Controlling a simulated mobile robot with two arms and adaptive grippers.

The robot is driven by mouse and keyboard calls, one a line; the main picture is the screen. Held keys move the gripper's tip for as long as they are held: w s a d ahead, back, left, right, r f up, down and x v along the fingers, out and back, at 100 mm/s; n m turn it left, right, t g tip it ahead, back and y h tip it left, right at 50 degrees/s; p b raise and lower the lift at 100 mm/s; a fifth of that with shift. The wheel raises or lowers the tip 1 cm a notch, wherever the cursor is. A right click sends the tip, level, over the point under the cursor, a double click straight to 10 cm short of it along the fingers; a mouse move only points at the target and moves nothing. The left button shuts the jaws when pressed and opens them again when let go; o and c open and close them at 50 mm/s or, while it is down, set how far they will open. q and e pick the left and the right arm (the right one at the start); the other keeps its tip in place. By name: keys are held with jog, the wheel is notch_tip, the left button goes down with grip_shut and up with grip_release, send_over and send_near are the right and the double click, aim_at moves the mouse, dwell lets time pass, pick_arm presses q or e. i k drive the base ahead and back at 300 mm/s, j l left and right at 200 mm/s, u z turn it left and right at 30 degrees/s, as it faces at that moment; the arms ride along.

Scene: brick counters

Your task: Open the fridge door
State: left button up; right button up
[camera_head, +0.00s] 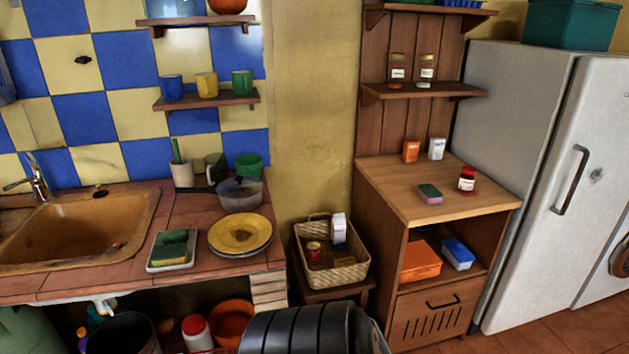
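The white fridge (510,95) stands at the right of the head view, its grey-white side facing the wooden cabinet. Its front door (600,140) looks shut, with no gap visible along its left edge. A dark, upright bar handle (570,181) is on the door near that left edge. A small dark emblem or lock sits to the right of the handle. The top right of the door is cut off by the frame.
A wooden cabinet (420,200) with small items on top stands left of the fridge. A teal box (570,22) is on the fridge. Another white unit (610,275) stands to its right. Some tiled floor (540,338) shows clear in front. A wicker basket (345,275) is further left.

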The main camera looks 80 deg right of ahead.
aim_at(581, 194)
jog(key=z, duration=4.35)
